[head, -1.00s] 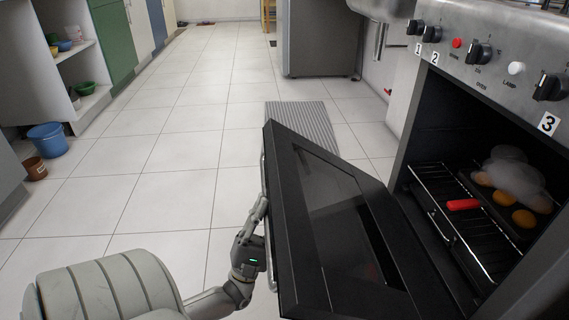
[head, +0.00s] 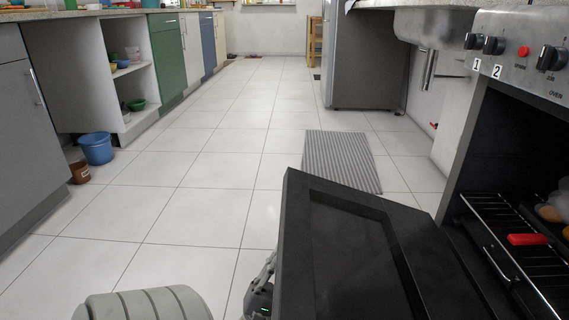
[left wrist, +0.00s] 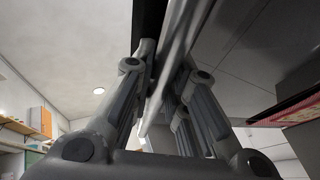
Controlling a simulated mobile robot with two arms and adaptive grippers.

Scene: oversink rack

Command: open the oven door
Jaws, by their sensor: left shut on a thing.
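The black oven door (head: 345,245) stands partly open, tilted out from the oven (head: 515,160) on the right of the head view. My left gripper (head: 262,285) is at the door's outer face, low in the head view and partly cut off by the door. In the left wrist view the silver handle bar (left wrist: 178,50) runs between the fingers of my left gripper (left wrist: 167,70), which is shut on it. The handle is hidden behind the door in the head view. My right gripper is not in view.
Inside the oven a wire rack (head: 510,245) carries a red-handled item (head: 527,239). A striped mat (head: 341,160) lies on the tiled floor beyond the door. Cabinets, a blue bucket (head: 96,148) and a brown pot (head: 80,172) stand at the left. The floor between is clear.

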